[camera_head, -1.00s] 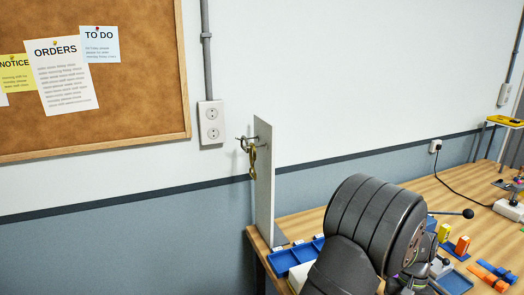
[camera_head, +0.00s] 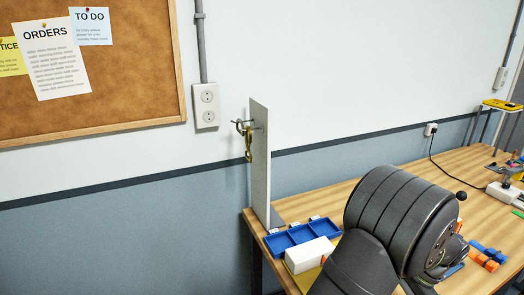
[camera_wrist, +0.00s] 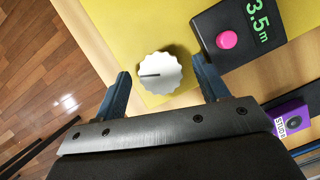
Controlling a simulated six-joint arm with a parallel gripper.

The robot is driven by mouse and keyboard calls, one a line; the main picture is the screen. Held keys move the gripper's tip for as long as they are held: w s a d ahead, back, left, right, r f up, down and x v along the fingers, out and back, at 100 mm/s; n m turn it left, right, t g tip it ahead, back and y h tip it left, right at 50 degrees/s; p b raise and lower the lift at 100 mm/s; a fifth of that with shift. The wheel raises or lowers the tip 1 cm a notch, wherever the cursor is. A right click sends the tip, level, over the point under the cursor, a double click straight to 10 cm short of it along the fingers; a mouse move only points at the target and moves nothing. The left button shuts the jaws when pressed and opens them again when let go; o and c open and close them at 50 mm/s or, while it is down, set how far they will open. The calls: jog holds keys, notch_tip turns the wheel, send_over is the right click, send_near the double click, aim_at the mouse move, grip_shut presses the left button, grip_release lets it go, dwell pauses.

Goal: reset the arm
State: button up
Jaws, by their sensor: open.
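My gripper (camera_wrist: 162,92) shows in the wrist view with its two blue fingers spread apart. A white ridged knob (camera_wrist: 160,73) with a dark pointer line lies between and just beyond the fingertips in that picture; I cannot tell the gap in depth. Nothing is held between the fingers. In the head view my dark arm covers the lower right part of the table and the gripper itself is hidden behind it.
A black box with a pink button (camera_wrist: 227,40) and a green "3.5m" display sits by the right finger, and a purple device (camera_wrist: 290,118) lies lower right. A blue tray (camera_head: 301,235), a white block (camera_head: 309,254) and an upright panel (camera_head: 260,165) with hanging brass hardware (camera_head: 248,148) stand at the table's left end.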

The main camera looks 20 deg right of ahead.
jog(key=m, duration=0.2)
jog(key=m+t, duration=0.1)
jog(key=m, duration=0.1)
jog(key=shift+s+t+h, duration=0.1)
jog(key=shift+t+h, duration=0.2)
jog(key=shift+h, duration=0.1)
jog(key=w+a+r+n+h, duration=0.1)
jog(key=w+a+r+n, duration=0.3)
jog(key=a, duration=0.3)
jog(key=w+a+r+n+g+h, duration=0.1)
jog(key=w+a+r+n, duration=0.15)
jog(key=a+r, duration=0.4)
jog(key=w+a+r+n+h, duration=0.1)
jog(key=w+a+r+n, duration=0.25)
jog(key=a, duration=0.45)
jog(key=s+a+f+n+t+h, duration=0.1)
jog(key=s+a+n, duration=0.1)
jog(key=a, duration=0.5)
jog(key=s+a+f+n+t+h, duration=0.1)
jog(key=a+n, duration=0.4)
jog(key=a, duration=0.2)
jog(key=s+a+n+t, duration=0.1)
jog(key=s+a+n, duration=0.1)
jog(key=a, duration=0.5)
jog(key=shift+s+a+f+n+h, duration=0.3)
jog(key=shift+a+f+n+h, duration=0.1)
jog(key=shift+n, duration=0.3)
